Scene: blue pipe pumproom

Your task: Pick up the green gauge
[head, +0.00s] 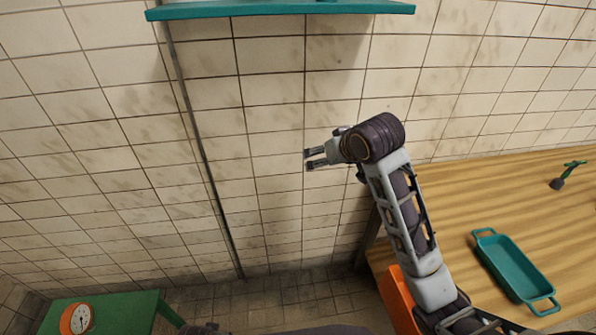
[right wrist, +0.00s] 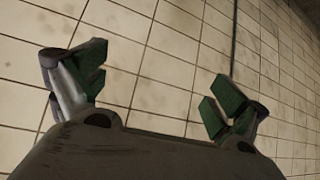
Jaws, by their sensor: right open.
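A small green object with a dark foot (head: 562,181) stands on the wooden table at the far right of the head view. It is too small to tell whether it is a gauge. A round gauge with a white dial and orange rim (head: 76,319) is on the green table at the lower left. My right gripper (head: 309,160) is open and empty in front of the tiled wall, well left of the small green object. Its spread fingers also show in the right wrist view (right wrist: 155,85), with only wall tiles beyond them. My left gripper is out of view.
The wooden table (head: 470,190) fills the right side and holds a teal tray (head: 513,268) with two handles. An orange container (head: 396,300) is below its left edge. A teal shelf (head: 280,9) is on the wall above. The green table (head: 125,308) is at lower left, with open floor between the tables.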

